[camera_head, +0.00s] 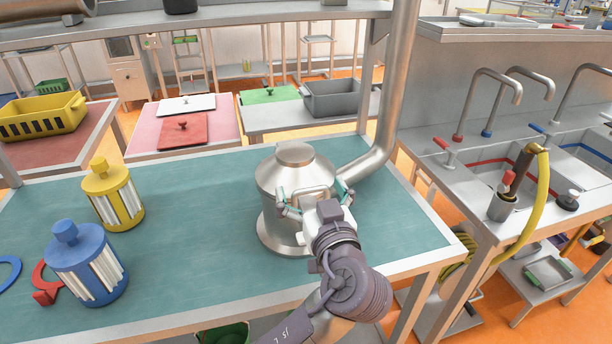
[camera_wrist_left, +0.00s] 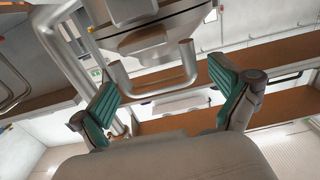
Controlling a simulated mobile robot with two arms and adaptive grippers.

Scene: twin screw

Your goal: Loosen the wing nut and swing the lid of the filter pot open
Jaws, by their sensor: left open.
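The filter pot (camera_head: 285,222) is a steel vessel with a domed lid (camera_head: 294,172), which sits closed on the teal-topped table (camera_head: 190,240). My left gripper (camera_head: 312,200) is at the pot's near side, open, one teal-padded finger on each side of a U-shaped metal handle. In the left wrist view this handle (camera_wrist_left: 155,90) shows ahead of and between the open fingers (camera_wrist_left: 163,92). It looks free of both pads. I cannot make out the wing nut. My gripper and wrist hide part of the pot's near side. My right gripper is not in view.
A thick steel pipe (camera_head: 381,150) runs down beside the pot. A yellow filter cartridge (camera_head: 104,178) and a blue one (camera_head: 66,236) stand at left, near a red hook-shaped tool (camera_head: 42,290). Sinks with taps (camera_head: 500,75) are at right. The table between cartridges and pot is clear.

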